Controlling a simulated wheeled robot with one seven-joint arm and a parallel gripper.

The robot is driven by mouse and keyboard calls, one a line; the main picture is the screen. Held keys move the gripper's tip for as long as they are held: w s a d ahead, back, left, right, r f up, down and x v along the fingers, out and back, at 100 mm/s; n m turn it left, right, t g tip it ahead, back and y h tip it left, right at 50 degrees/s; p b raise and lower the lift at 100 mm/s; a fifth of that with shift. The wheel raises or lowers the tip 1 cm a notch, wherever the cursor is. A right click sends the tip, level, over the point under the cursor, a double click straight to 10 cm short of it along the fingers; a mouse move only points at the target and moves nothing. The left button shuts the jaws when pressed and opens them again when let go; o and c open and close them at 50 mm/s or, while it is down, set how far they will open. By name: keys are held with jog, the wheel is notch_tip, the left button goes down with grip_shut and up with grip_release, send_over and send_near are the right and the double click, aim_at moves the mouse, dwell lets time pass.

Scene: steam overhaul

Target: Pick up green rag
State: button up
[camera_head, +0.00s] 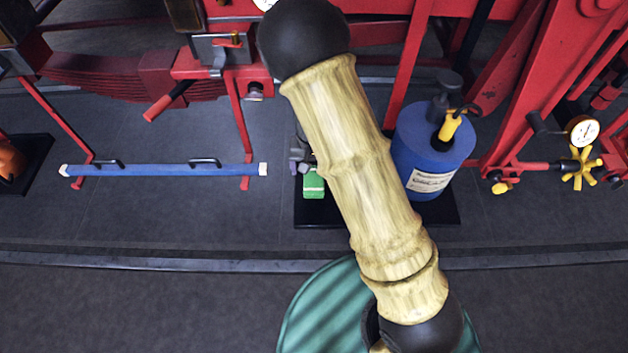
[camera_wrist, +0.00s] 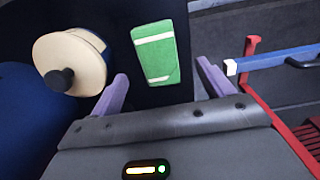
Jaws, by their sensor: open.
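The green rag (camera_head: 313,186) is a small folded cloth with pale stripes, lying flat on a black mat (camera_head: 441,212). It also shows in the wrist view (camera_wrist: 156,50), ahead of my gripper (camera_wrist: 161,71) and between the lines of its two purple fingers. The fingers are spread apart and nothing is between them. In the head view my gripper (camera_head: 299,162) shows only in part, just behind the rag; the pale arm hides the rest. I cannot tell how high the fingers are above the rag.
A blue drum (camera_head: 425,160) with a yellow-handled item (camera_head: 450,126) stands on the mat, right of the rag. A blue bar (camera_head: 165,170) lies left. Red machinery (camera_head: 530,85) fills the back. A round wooden disc with a black knob (camera_wrist: 70,65) is near the left finger.

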aim_at(314, 179)
jog(key=shift+d+f+p, duration=0.1)
jog(key=shift+f+p, duration=0.5)
jog(key=shift+f, duration=1.8)
jog(key=c, duration=1.1)
